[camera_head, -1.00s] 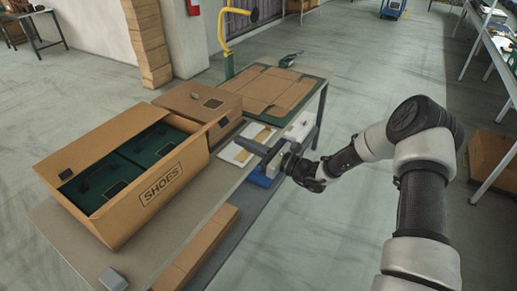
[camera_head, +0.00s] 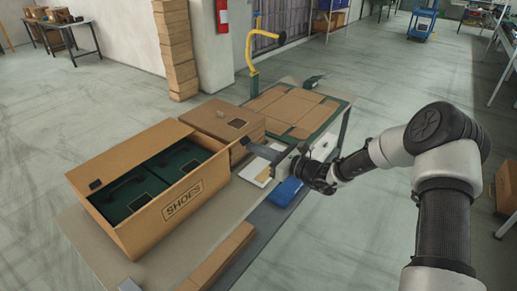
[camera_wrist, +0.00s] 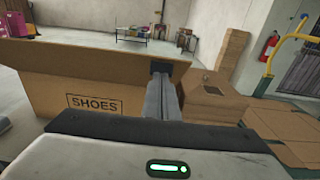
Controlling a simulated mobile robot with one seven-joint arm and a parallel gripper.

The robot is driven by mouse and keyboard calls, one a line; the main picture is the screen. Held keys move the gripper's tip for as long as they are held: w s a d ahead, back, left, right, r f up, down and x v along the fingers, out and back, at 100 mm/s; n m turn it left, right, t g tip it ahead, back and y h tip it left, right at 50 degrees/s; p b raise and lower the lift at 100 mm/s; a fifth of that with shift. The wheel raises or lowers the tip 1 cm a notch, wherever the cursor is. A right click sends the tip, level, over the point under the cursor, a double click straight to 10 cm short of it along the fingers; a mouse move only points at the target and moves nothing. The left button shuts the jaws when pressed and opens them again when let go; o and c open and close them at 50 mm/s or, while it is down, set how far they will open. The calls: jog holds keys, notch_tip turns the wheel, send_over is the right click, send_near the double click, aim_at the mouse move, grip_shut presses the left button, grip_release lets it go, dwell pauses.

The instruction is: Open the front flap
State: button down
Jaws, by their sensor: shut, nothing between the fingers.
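A brown carton marked SHOES (camera_head: 140,208) stands on the near table, its top open over dark green boxes (camera_head: 178,162). Its front flap (camera_head: 205,172) runs along the top of the lettered side and appears raised, leaning outward. The flap also shows in the wrist view (camera_wrist: 75,57), as a band above the lettering. My gripper (camera_head: 248,143) is shut and empty, its fingers pointing at the flap's right end. In the wrist view the fingertips (camera_wrist: 161,72) overlap that end; whether they touch it I cannot tell. The flap's far face is hidden there.
A closed brown box (camera_head: 222,122) stands just behind the carton's right end. Flat cardboard (camera_head: 290,108) lies further back beside a yellow-handled post (camera_head: 254,50). A blue item (camera_head: 285,191) lies below my gripper.

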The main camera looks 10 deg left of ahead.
aim_at(244, 136)
jog(key=a+r+p, duration=0.1)
jog(key=w+a+r+h+p, duration=0.1)
jog(key=r, duration=0.1)
jog(key=a+r+g+h+p, duration=0.1)
jog(key=r, duration=0.1)
jog(key=shift+w+a, duration=0.35)
jog(key=shift+w+a+r, duration=0.15)
jog(key=shift+a+r, duration=0.05)
jog(key=shift+r, duration=0.1)
